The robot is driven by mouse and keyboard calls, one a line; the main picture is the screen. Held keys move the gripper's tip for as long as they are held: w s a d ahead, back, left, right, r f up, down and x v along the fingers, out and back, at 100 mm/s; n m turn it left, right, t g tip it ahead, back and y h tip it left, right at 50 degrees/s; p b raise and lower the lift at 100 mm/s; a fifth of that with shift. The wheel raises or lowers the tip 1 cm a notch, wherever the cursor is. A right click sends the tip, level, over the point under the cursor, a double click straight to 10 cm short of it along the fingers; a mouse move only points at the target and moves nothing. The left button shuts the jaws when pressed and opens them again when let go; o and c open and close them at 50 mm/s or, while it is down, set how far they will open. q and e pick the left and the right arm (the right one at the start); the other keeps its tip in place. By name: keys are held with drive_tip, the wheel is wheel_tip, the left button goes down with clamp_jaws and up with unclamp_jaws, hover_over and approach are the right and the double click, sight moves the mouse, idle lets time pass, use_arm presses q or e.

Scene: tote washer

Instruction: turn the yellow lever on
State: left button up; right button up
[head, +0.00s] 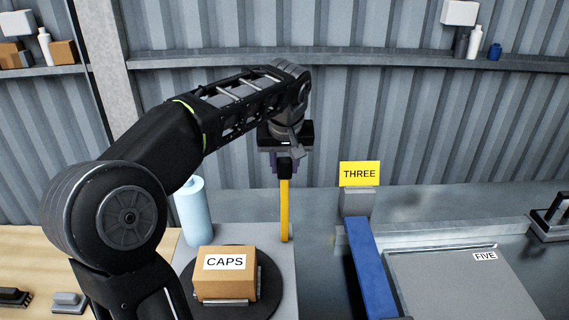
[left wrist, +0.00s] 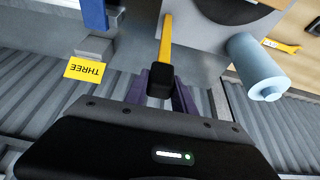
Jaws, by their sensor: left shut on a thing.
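The yellow lever (head: 285,212) stands upright at the right edge of a grey surface, with a black grip at its top end. My left gripper (head: 285,165) is at this top end, with the arm reaching in from the left. In the left wrist view, the lever (left wrist: 165,42) runs to its black grip (left wrist: 160,80), which lies between the purple fingers of my left gripper (left wrist: 160,95). The gripper is shut on it. The lever's lower end is small and its mount is hard to make out. My right gripper is not in view.
A box labelled CAPS (head: 226,278) sits on a dark round plate (head: 266,300) left of the lever. A pale blue bottle (head: 195,215) stands behind it. A yellow THREE sign (head: 360,174), a blue bar (head: 368,265) and a grey lid marked FIVE (head: 460,290) are to the right.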

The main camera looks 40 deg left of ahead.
use_arm(q)
clamp_jaws()
idle(0.7)
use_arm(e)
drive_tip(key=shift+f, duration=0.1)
